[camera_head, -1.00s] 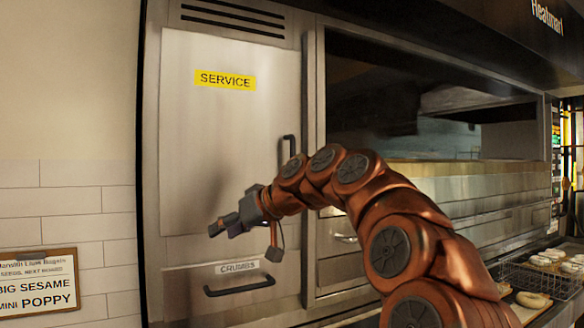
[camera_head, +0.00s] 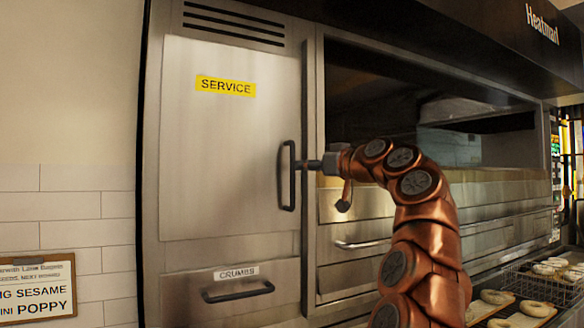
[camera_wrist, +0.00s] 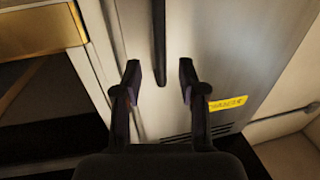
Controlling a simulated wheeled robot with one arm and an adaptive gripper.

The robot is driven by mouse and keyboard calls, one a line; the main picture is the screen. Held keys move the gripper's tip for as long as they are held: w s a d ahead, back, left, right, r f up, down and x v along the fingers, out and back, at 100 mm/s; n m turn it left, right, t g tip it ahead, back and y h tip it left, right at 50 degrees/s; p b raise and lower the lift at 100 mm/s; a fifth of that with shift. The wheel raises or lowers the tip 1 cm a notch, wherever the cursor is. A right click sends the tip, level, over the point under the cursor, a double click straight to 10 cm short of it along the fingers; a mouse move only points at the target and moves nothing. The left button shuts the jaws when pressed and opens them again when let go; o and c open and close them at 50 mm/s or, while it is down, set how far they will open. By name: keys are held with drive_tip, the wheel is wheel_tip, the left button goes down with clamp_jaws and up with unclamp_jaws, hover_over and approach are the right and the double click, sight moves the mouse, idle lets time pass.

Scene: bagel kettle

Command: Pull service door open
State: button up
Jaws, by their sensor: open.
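The service door (camera_head: 225,150) is a tall steel panel with a yellow SERVICE label (camera_head: 226,87); it looks shut. Its black vertical handle (camera_head: 287,176) is on the door's right edge. My gripper (camera_head: 305,165) is just right of the handle, pointing left at its upper part. In the wrist view my gripper (camera_wrist: 160,85) is open and empty. The dark handle bar (camera_wrist: 159,42) shows between the lines of the two fingers, its lower end near the fingertips. Whether a finger touches it I cannot tell. The door (camera_wrist: 220,60) also fills much of the wrist view.
Below the door is a drawer labelled CRUMBS (camera_head: 238,289) with a black handle. An oven front (camera_head: 440,180) with a metal bar handle is on the right. Trays of bagels (camera_head: 520,300) are at the lower right. A menu sign (camera_head: 38,288) hangs at the lower left.

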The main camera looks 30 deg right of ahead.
drive_tip(key=shift+w+a+p, duration=0.2)
drive_tip(key=shift+w+p, duration=0.45)
drive_tip(key=shift+w, duration=1.1)
drive_tip(key=shift+w+a+p, duration=0.15)
drive_tip(key=shift+w+p, duration=0.5)
drive_tip(key=shift+w, duration=1.05)
clamp_jaws()
drive_tip(key=shift+s, duration=0.1)
